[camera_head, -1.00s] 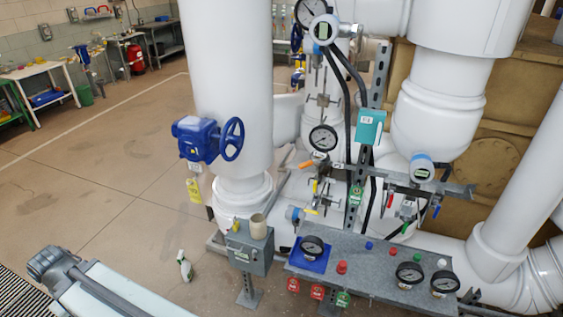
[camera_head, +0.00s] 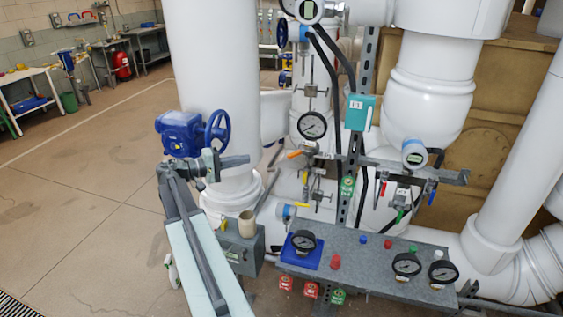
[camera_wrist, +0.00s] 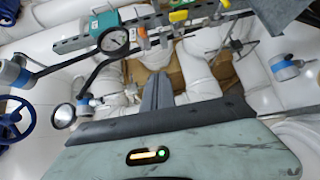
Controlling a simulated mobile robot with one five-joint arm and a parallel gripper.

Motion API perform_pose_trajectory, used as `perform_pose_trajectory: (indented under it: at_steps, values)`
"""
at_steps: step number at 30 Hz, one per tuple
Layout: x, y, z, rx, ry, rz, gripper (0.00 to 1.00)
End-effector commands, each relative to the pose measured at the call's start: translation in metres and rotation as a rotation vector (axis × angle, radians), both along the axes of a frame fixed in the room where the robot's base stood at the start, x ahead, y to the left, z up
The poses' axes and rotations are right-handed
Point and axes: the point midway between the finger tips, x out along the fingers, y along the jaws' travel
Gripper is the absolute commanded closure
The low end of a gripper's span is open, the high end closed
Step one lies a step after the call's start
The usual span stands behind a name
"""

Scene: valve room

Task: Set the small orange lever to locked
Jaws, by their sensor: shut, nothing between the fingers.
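The small orange lever (camera_head: 295,154) shows in the head view beside a round gauge, on the pipework right of the big white pipe.
A blue valve with a handwheel (camera_head: 217,131) sits close behind my gripper. Yellow handles (camera_head: 302,204) lie below the orange lever. A grey panel (camera_head: 370,254) with gauges and coloured buttons stands at the lower right. A teal box (camera_head: 360,112) is above right. Open floor lies left.

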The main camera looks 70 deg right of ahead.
Motion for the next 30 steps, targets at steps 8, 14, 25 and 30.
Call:
perform_pose_trajectory:
  at_steps: [8,14,25,30]
  values:
    - [-0.015,-0.013,0.015,-0.054,0.047,-0.033,1.0]
    - [-0.017,-0.015,0.014,-0.053,0.046,-0.033,1.0]
    - [-0.068,-0.063,0.014,-0.052,0.046,-0.035,1.0]
    - [-0.094,-0.079,0.014,-0.052,0.045,-0.033,1.0]
